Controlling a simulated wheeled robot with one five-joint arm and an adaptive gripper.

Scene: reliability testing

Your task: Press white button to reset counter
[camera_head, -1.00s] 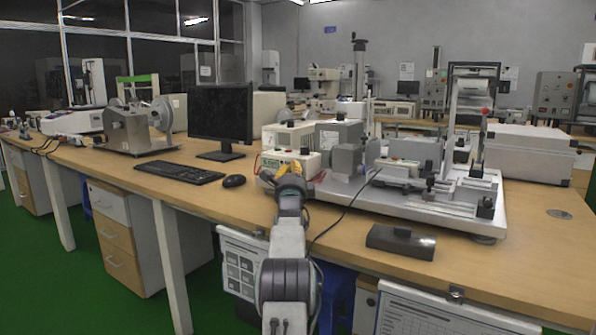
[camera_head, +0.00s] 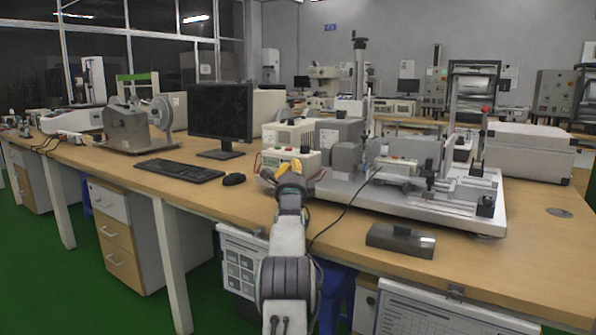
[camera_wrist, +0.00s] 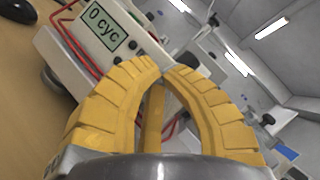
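The counter box (camera_head: 283,161) is a light, boxy unit on the table in front of my gripper. In the wrist view its face (camera_wrist: 75,22) carries a display (camera_wrist: 104,24) reading "0 cyc", with small dark knobs or sockets beside it. Red wires run from the box. I cannot make out a white button in either view. My gripper (camera_wrist: 163,71) has yellow fingers whose tips meet, with nothing seen held between them. In the head view my gripper (camera_head: 291,166) is close in front of the box; I cannot tell whether it touches.
A test rig on a metal base plate (camera_head: 455,214) stands right of the box, with a black cable running forward. A dark block (camera_head: 400,241) lies near the table's front edge. A mouse (camera_head: 234,179), keyboard (camera_head: 179,171) and monitor (camera_head: 220,112) are left. Bare table (camera_head: 345,228) lies in front.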

